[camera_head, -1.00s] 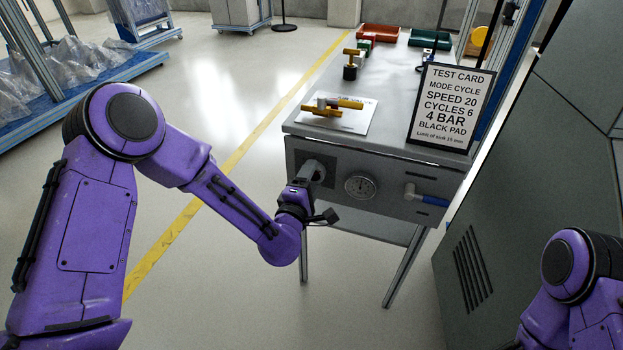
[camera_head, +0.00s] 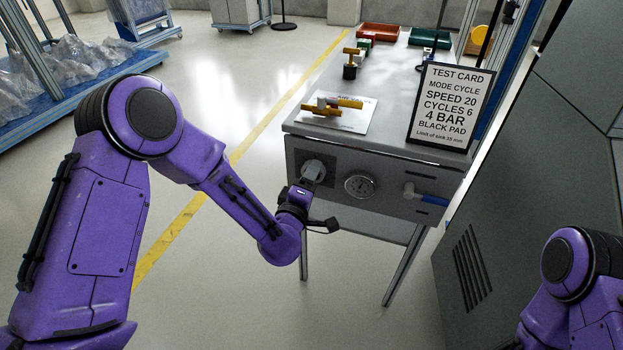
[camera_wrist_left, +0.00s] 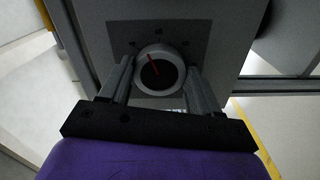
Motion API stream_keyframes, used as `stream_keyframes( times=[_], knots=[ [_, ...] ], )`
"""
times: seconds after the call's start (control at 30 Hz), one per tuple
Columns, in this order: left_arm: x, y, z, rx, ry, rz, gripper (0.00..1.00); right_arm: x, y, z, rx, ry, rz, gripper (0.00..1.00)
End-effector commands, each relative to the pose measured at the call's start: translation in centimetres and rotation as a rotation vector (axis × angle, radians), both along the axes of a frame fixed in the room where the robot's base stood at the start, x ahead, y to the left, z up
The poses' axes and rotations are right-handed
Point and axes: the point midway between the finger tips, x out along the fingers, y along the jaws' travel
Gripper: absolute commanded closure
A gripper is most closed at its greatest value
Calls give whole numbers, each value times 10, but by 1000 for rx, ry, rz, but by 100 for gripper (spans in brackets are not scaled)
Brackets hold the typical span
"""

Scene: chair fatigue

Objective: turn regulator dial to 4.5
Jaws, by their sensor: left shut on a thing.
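The regulator dial (camera_wrist_left: 157,76) is a round grey knob with a red pointer line, on a dark marked plate on the bench's front panel. In the head view, my left gripper (camera_head: 305,184) meets the panel at the dial, which is mostly hidden there. A round pressure gauge (camera_head: 360,186) sits right of the dial; its reading is too small to tell. My right gripper is out of view.
A test card (camera_head: 450,105) on the bench (camera_head: 395,75) reads "4 BAR". A blue-handled lever (camera_head: 428,198) sticks out right of the gauge. Brass-coloured parts (camera_head: 335,107) lie on a white sheet. A grey cabinet (camera_head: 540,170) stands at the right.

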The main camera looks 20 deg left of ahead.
Motion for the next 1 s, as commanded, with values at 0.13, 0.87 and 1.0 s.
stream_keyframes(
  times=[0.13, 0.87, 1.0],
  knots=[
    [-1, 0, -1, 0, 2, -2, 68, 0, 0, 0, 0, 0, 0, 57],
    [-71, 1, -2, 0, 3, -5, 12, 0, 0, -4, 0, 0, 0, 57],
    [-96, 2, -2, 1, 3, -4, 12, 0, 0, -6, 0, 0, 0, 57]
  ],
)
